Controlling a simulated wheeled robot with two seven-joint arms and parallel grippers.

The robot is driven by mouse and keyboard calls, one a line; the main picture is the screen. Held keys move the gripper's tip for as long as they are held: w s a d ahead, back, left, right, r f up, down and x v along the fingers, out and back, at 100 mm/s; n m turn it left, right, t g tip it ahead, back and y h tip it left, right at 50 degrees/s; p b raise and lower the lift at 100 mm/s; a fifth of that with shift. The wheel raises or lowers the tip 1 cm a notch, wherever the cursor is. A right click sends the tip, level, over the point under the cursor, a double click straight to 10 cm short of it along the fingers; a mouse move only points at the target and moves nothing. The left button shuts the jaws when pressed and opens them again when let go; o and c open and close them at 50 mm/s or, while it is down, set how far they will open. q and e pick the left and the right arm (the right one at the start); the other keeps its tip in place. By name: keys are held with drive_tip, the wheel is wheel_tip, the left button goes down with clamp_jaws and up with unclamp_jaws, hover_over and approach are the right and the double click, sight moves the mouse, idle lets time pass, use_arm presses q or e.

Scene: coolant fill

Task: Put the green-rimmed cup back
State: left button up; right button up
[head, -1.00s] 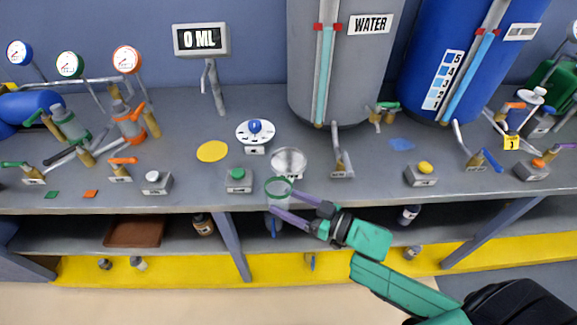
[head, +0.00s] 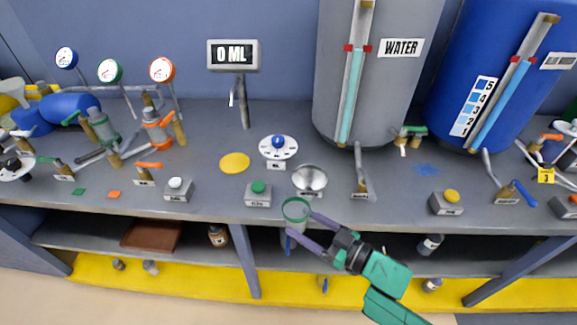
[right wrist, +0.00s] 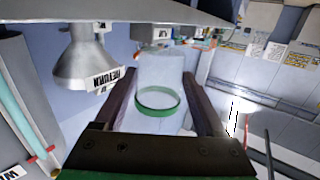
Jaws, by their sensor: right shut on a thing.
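The green-rimmed cup (head: 296,211) is clear and held at the bench's front edge, just in front of the metal funnel (head: 310,178). My right gripper (head: 300,223) is shut on it, one finger on each side. In the right wrist view the picture is upside down; the clear cup (right wrist: 160,72) and its green rim show between the dark fingers, and a funnel with a RETURN label (right wrist: 88,62) stands beside it, apart. I cannot make out liquid in the cup. My left gripper is not in view.
On the bench (head: 285,118) are a green-button box (head: 258,193), a dial (head: 278,147), a yellow disc (head: 234,162) and a tap (head: 362,182). A grey WATER tank (head: 385,95) and a blue tank (head: 470,60) stand behind. The display (head: 233,55) reads 0 ML.

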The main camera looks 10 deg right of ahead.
drive_tip(key=shift+s+d+r+m+t+h, duration=0.1)
drive_tip(key=shift+s+d+m+t+h, duration=0.05)
drive_tip(key=shift+m+t+h, duration=0.25)
drive_tip(key=shift+s+d+r+m+t+h, duration=0.15)
drive_tip(key=shift+m+t+h, duration=0.15)
drive_tip(key=shift+m+h, duration=0.15)
drive_tip(key=s+d+f+m+t+h, duration=0.3)
drive_tip(key=s+d+f+m+h, duration=0.1)
drive_tip(key=h, duration=0.6)
drive_tip(key=s+d+m, duration=0.1)
drive_tip(key=m, duration=0.1)
drive_tip(key=shift+s+m, duration=0.15)
drive_tip(key=shift+m, duration=0.2)
drive_tip(key=shift+d, duration=0.1)
